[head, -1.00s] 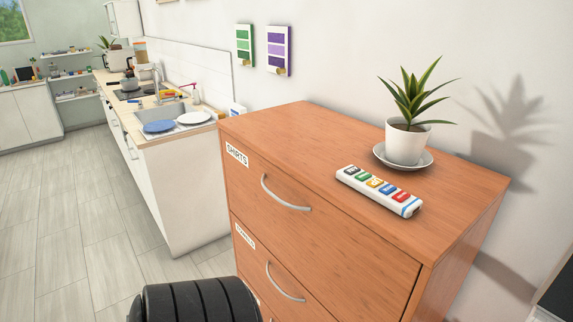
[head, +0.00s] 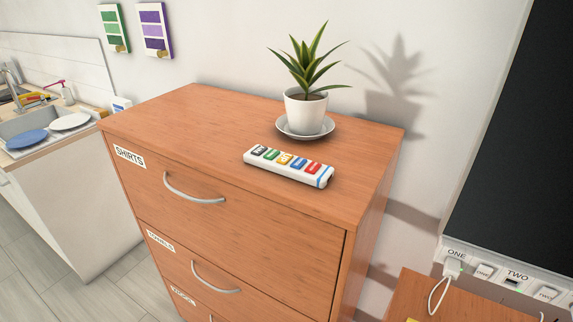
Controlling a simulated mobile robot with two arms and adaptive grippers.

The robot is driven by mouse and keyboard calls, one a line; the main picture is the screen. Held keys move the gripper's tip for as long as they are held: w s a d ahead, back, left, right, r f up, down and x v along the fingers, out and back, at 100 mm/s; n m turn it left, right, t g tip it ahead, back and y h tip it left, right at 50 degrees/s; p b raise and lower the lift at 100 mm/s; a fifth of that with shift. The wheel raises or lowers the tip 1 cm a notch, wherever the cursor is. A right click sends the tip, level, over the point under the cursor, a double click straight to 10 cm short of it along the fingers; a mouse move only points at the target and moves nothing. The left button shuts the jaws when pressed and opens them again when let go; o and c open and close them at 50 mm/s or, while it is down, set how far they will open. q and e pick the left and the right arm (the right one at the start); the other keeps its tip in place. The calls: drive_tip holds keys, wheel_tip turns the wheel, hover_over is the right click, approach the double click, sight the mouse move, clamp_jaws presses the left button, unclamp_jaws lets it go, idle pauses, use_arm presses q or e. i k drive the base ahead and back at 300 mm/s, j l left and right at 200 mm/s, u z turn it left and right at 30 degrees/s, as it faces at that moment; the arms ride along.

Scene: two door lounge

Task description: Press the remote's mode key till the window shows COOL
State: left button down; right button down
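A white remote (head: 288,166) lies on top of the wooden chest of drawers (head: 170,120), near its front edge. It has a row of several coloured keys: black, green, yellow, blue and red. The key labels are too small to read, and I see no lit window reading on it. Neither of my grippers is in the head view.
A potted plant (head: 306,108) on a saucer (head: 304,135) stands just behind the remote. The chest has labelled drawers with curved handles. At right are a dark screen (head: 520,150), a socket strip (head: 511,281) with a plugged white cable, and a lower wooden surface (head: 450,305). A kitchen counter is at left.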

sight(299, 162)
drive_tip(key=z, duration=0.5)
drive_tip(key=l+z, duration=0.15)
drive_tip(key=z, duration=0.25)
drive_tip(key=l+z, duration=0.15)
drive_tip(key=z, duration=0.25)
drive_tip(key=l+z, duration=0.2)
drive_tip(key=z, duration=0.2)
drive_tip(key=l+z, duration=0.15)
drive_tip(key=z, duration=0.25)
drive_tip(key=l+z, duration=0.15)
drive_tip(key=z, duration=0.25)
drive_tip(key=u, duration=2.8)
